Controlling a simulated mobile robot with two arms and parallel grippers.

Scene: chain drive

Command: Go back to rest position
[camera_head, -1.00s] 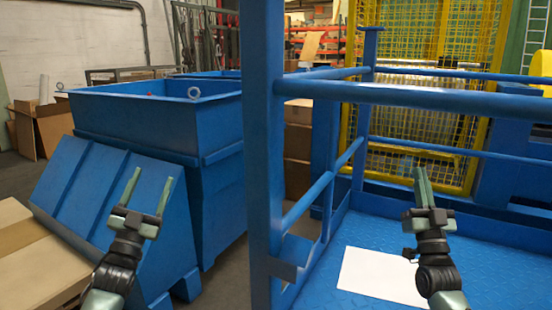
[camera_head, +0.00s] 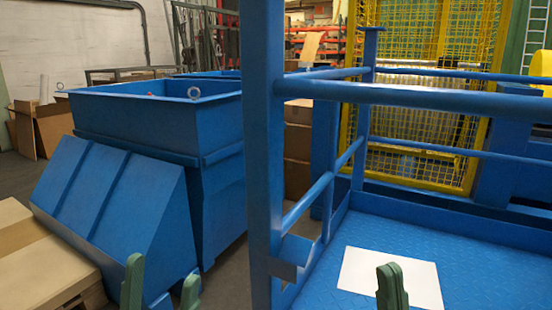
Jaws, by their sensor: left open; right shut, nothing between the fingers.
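Only the fingertips of my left gripper (camera_head: 160,289) show at the bottom edge, left of the middle. They stand apart with nothing between them, in front of the sloped blue bin. The fingertips of my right gripper (camera_head: 391,287) show at the bottom edge, right of the middle. They are closed together with nothing held, in front of a white sheet (camera_head: 365,270) on the blue platform floor. The rest of both grippers and both arms is below the picture.
A blue post (camera_head: 264,150) rises in the middle, with blue rails (camera_head: 420,97) running right. Blue bins (camera_head: 160,120) stand at the left. Cardboard boxes (camera_head: 50,270) lie at the lower left. A yellow mesh cage (camera_head: 420,130) stands behind the rails.

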